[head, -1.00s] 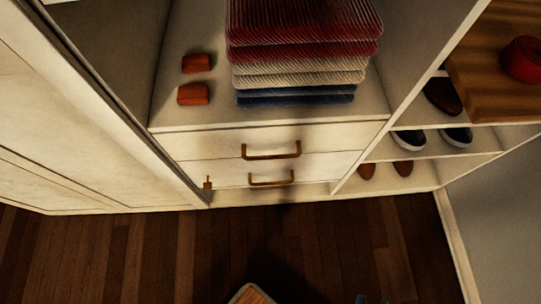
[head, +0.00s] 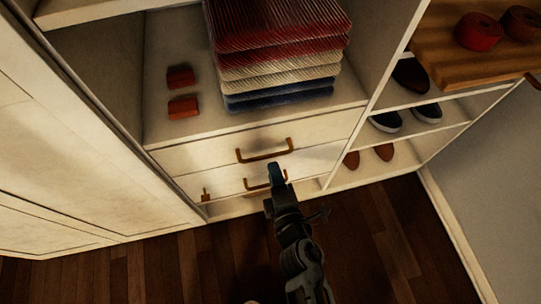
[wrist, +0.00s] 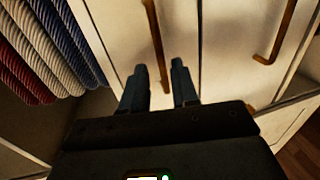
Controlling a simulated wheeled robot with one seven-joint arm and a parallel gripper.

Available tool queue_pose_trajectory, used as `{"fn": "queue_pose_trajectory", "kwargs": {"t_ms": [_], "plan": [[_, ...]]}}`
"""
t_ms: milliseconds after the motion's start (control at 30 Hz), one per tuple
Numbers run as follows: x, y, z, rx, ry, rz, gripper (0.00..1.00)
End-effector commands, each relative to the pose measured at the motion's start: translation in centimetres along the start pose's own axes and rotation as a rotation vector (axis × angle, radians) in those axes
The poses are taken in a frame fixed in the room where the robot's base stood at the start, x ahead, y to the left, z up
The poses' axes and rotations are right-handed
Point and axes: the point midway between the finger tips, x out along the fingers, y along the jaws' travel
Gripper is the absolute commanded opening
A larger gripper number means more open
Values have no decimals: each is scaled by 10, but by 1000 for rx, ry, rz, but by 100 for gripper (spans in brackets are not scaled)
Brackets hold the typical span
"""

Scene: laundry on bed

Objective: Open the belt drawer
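Two white drawers sit one above the other under a shelf. The upper drawer (head: 205,155) has a brass bar handle (head: 264,155), and the lower drawer (head: 222,182) has another brass handle (head: 252,188). Both look shut; I cannot tell which is the belt drawer. My gripper (head: 276,168) is in front of them, overlapping the lower handle in the head view. In the wrist view, my gripper (wrist: 159,88) is open, with the end of the upper handle (wrist: 154,45) showing between its fingers. The lower handle (wrist: 282,35) is to the right. Contact is not visible.
Folded clothes (head: 280,55) and two small red-orange items (head: 181,77) lie on the shelf above. At right, a wooden board (head: 437,52) bears red rolls (head: 480,32), with shoes (head: 427,112) on racks below. A tall white cabinet front (head: 60,150) stands left. The dark wood floor (head: 375,230) is clear.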

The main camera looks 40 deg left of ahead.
Motion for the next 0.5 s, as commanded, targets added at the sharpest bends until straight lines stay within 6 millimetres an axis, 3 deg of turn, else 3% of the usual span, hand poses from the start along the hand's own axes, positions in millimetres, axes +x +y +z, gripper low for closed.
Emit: {"fn": "queue_pose_trajectory", "kwargs": {"t_ms": [300,500], "plan": [[48,-1,0,3,-1,2,29],[65,-1,1,4,-1,1,29]]}}
